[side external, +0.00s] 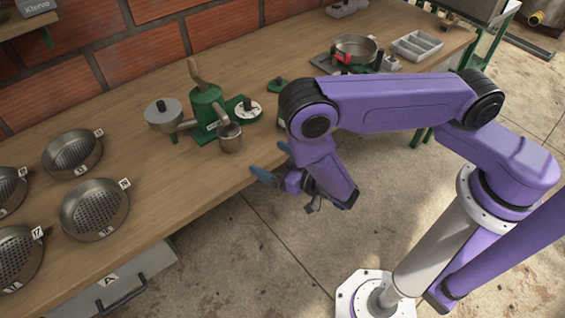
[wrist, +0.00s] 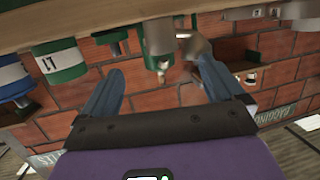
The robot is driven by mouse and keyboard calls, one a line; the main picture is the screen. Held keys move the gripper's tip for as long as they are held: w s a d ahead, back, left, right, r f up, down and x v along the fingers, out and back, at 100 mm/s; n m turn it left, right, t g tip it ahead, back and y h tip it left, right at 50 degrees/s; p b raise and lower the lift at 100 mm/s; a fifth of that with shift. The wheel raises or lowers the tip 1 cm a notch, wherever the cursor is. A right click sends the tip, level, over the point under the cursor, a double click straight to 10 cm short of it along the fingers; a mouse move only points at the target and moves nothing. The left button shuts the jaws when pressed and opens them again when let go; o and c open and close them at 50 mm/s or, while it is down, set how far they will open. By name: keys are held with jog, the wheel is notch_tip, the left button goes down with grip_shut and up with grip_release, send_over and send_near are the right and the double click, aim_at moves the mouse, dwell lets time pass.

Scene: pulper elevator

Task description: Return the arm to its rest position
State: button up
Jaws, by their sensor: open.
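My purple arm is bent at its elbow, with its forearm hanging down in front of the wooden bench (side external: 218,110). My gripper (side external: 273,162) has blue fingers pointing left toward the bench's front edge, close to it in the picture; the exact gap is unclear. In the wrist view, my gripper (wrist: 163,85) has its two blue fingers spread wide with nothing held between them. A green hand-cranked device (side external: 207,112) with a metal cup (side external: 229,137) stands on the bench beyond the fingers. A green part with a metal tip (wrist: 158,48) shows between the fingers in the wrist view.
Several perforated round pans (side external: 95,209) sit at the bench's left. A steel pan (side external: 354,49) and a grey divided tray (side external: 417,45) are at the far right end. A grey drawer (side external: 125,280) is below the front edge. The concrete floor (side external: 265,265) before the bench is largely clear.

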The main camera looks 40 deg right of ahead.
jog(key=shift+v, duration=1.45)
jog(key=s+a+r+g+y, duration=0.1)
jog(key=s+a+r+g, duration=0.35)
jog(key=g, duration=0.45)
jog(key=s+d+r+n+g, duration=0.35)
jog(key=s+r, duration=0.25)
jog(key=s, duration=0.2)
jog(key=s+d+r+n+g+h, duration=0.1)
jog(key=s+d+r+n, duration=0.2)
jog(key=d, duration=0.6)
jog(key=s+d+r+n+g+h, duration=0.2)
jog(key=s+d+r+n, duration=0.2)
jog(key=d+r, duration=0.3)
jog(key=shift+s+d+h, duration=0.3)
jog(key=shift+s+d, duration=0.55)
jog(key=shift+d, duration=0.05)
